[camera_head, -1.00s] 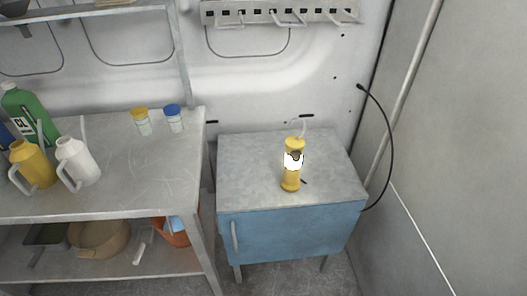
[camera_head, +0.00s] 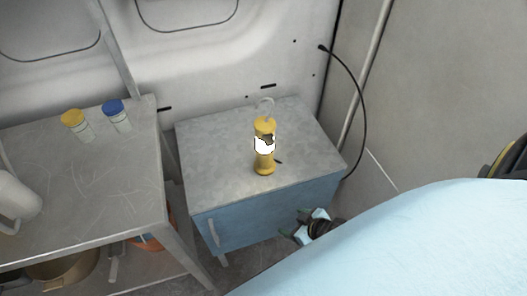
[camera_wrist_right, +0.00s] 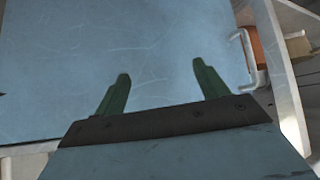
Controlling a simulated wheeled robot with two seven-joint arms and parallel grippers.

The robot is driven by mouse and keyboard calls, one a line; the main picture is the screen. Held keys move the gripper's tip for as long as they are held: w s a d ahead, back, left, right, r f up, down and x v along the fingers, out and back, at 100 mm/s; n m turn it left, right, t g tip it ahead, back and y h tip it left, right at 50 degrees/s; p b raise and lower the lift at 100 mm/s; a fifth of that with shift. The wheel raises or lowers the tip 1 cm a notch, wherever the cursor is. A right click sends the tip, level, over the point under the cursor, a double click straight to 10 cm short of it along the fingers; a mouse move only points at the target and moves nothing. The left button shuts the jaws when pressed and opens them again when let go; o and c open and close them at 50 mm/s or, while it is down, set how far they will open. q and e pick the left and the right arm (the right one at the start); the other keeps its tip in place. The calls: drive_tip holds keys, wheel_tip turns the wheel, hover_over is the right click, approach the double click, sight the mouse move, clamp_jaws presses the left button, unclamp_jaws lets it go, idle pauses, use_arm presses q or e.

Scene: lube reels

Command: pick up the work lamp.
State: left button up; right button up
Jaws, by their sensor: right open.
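The work lamp (camera_head: 264,160) is yellow with a white lit middle and a pale hook on top. It stands upright on the grey top of the blue cabinet (camera_head: 187,165) in the head view. My right gripper (camera_head: 303,224) is in front of the cabinet's blue front, below the lamp and to its right, and apart from it. In the right wrist view its two green fingers (camera_wrist_right: 157,85) are spread with nothing between them, facing the blue cabinet front (camera_wrist_right: 150,40). The lamp is not in the wrist view. My left gripper is not in view.
A metal shelf table (camera_head: 110,190) stands at left with a yellow-capped jar (camera_head: 77,125), a blue-capped jar (camera_head: 117,115) and a white jug (camera_head: 15,200). A black cable (camera_head: 363,110) hangs by the right wall. The cabinet top around the lamp is clear.

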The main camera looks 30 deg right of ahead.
drive_tip(key=w+a+r+n+t+y, duration=0.1)
drive_tip(key=w+a+r+t+y, duration=0.15)
drive_tip(key=r, duration=0.45)
drive_tip(key=w+a+r+t+y, duration=0.1)
drive_tip(key=w+r, duration=0.2)
drive_tip(key=r, duration=0.4)
drive_tip(key=n+t+y, duration=0.1)
drive_tip(key=t+y, duration=0.2)
drive_tip(key=t, duration=0.1)
approach(259, 138)
wheel_tip(259, 138, down, 3)
drive_tip(key=d, duration=0.3)
drive_tip(key=shift+f+b+x, duration=0.15)
drive_tip(key=shift+b+x, duration=0.3)
drive_tip(key=shift+x, duration=2.8)
drive_tip(key=shift+f+b+x, duration=0.15)
drive_tip(key=shift+b+x, duration=0.25)
drive_tip(key=shift+x, duration=2.85)
drive_tip(key=shift+s, duration=0.1)
drive_tip(key=c, duration=1.3)
drive_tip(key=shift+r, duration=0.1)
drive_tip(key=shift+c, duration=0.8)
